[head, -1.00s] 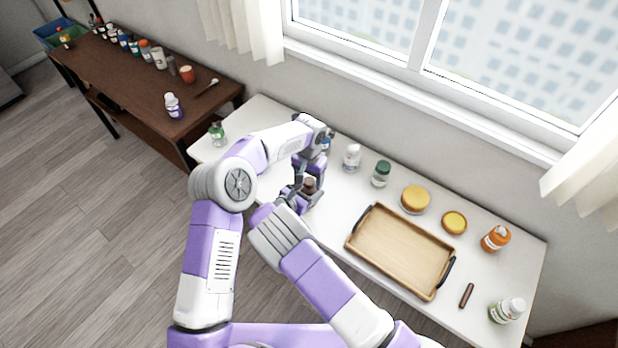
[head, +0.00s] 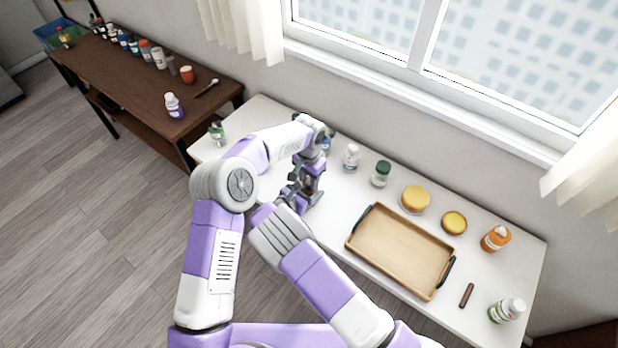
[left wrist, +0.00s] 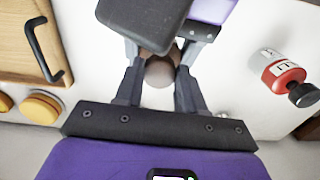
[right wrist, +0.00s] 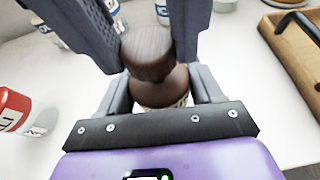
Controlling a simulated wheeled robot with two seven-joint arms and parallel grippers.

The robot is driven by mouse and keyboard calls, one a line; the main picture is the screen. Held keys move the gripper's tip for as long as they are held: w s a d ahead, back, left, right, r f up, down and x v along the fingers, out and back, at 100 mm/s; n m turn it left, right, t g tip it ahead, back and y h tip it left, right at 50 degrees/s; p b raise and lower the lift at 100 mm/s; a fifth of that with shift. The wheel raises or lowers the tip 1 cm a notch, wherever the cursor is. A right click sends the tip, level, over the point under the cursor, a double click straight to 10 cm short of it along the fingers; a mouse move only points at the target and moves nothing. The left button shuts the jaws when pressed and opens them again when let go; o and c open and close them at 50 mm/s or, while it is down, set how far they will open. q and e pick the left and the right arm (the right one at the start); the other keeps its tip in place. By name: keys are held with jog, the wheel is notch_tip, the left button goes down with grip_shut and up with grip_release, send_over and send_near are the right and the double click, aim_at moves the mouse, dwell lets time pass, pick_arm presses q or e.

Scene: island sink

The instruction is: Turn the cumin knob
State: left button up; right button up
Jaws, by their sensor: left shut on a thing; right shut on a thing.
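The cumin jar has a round brown knob on top, with a darker brown body and a pale label edge below. The knob (right wrist: 147,52) shows best in the right wrist view, and its top (left wrist: 160,72) in the left wrist view. My left gripper (head: 309,179) comes from above, its fingers shut on the knob. My right gripper (head: 300,198) is shut on the jar body (right wrist: 164,86) just below. In the head view the jar is mostly hidden by the grippers. I cannot tell whether the knob has turned.
A wooden tray (head: 400,250) with dark handles lies to the right on the white table. Behind stand a white bottle (head: 351,157), a green-lidded jar (head: 381,173) and yellow-lidded jars (head: 415,199). A dark side table (head: 150,85) stands left.

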aim_at(309, 181)
pick_arm(q)
jog(key=m, duration=0.3)
dwell(0.4)
jog(key=o, duration=1.1)
jog(key=shift+r, duration=0.1)
notch_tip(309, 181, up, 12)
jog(key=shift+f, duration=0.1)
